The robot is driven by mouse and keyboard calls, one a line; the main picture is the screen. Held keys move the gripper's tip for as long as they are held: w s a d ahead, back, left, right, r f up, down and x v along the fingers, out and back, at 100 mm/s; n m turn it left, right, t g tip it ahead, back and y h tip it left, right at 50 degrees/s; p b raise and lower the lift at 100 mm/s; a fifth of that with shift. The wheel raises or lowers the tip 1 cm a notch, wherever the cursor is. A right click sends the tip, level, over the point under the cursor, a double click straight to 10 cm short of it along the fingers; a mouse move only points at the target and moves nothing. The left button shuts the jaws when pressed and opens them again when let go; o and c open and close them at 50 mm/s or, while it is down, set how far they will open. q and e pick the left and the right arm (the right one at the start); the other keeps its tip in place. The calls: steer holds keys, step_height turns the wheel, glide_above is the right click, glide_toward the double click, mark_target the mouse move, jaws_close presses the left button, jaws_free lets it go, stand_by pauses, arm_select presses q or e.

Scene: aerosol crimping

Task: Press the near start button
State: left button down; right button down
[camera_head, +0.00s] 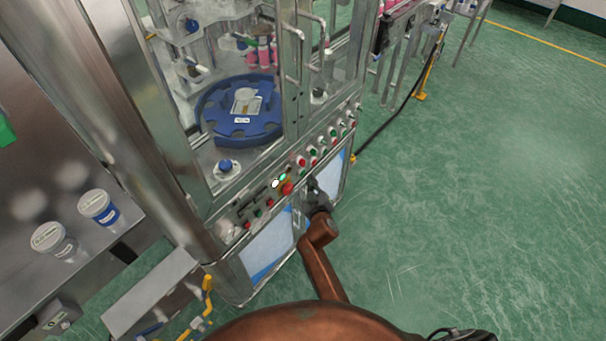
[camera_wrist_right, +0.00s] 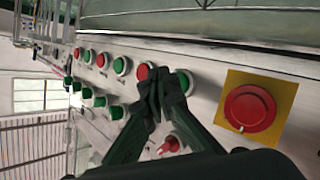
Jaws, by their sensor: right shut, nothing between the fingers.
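The machine's slanted control panel (camera_head: 240,208) carries red and green buttons in rows. In the right wrist view, a green button (camera_wrist_right: 186,80) lies just beside and behind the fingertips, and a red button (camera_wrist_right: 143,73) is on their other side. I see no label that tells which one is the near start button. My right gripper (camera_head: 316,188) is in front of the panel; in the wrist view its dark fingers (camera_wrist_right: 160,82) are together and empty. I cannot tell whether the tips touch the panel. My left gripper is out of view.
A large red mushroom button on a yellow plate (camera_wrist_right: 251,108) sits close to the right gripper. A red switch (camera_wrist_right: 171,145) is below the fingers. Glass doors with metal handles (camera_head: 292,50) rise above the panel. Two lidded tubs (camera_head: 98,207) stand on the left table.

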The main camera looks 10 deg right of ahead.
steer(key=s+d+p, duration=0.2)
steer(key=s+d, duration=0.1)
steer(key=shift+s+r, duration=0.1)
steer(key=shift+s, duration=0.15)
stand_by(0.6)
